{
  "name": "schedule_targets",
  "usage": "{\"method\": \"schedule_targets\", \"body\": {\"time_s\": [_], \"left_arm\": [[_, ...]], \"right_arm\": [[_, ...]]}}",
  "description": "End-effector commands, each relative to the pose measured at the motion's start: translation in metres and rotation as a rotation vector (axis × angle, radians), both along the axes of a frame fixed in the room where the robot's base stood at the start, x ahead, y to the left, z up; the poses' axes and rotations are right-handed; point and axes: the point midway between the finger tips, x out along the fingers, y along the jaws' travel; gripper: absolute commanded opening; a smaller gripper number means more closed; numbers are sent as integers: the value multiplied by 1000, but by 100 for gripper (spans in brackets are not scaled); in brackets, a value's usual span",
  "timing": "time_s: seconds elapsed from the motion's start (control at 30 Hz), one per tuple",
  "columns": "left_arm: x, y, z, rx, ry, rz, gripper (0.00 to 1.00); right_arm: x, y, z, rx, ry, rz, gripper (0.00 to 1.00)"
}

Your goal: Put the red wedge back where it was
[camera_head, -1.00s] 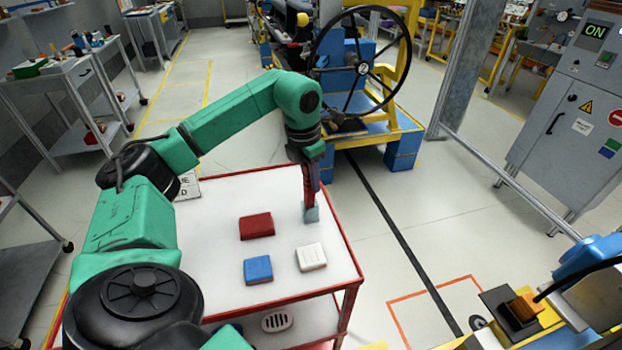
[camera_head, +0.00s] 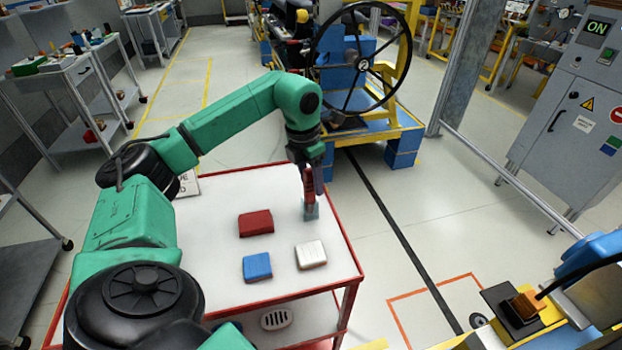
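The red wedge (camera_head: 256,223) lies flat on the white top of the red-edged cart (camera_head: 215,275), left of my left gripper. My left gripper (camera_head: 311,208) points straight down at the right part of the cart top. Its fingers look dark red with pale teal tips, low at the cart surface and apart from the red wedge. The fingers overlap in this view, so I cannot tell whether they are open or hold anything. My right gripper is not in view.
A blue block (camera_head: 257,267) and a white block (camera_head: 311,254) lie on the cart, nearer than the red wedge. A yellow-blue machine with a black handwheel (camera_head: 361,68) stands behind. A grey control cabinet (camera_head: 573,115) stands at right.

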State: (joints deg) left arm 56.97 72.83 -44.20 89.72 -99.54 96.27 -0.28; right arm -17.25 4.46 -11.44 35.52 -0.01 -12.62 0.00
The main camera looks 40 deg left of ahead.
Motion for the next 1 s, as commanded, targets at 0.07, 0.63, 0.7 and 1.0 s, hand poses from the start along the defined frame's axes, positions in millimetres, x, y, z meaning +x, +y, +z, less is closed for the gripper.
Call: {"method": "schedule_targets", "body": {"time_s": [0.07,0.63,0.7,1.0], "left_arm": [[0,0,1,0,0,0,54],[-12,2,110,-1,-6,0,54],[-14,3,127,1,-2,1,54],[-15,3,131,0,0,0,54]], "right_arm": [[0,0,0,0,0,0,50],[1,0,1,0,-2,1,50],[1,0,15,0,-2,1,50],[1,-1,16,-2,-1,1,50]]}}
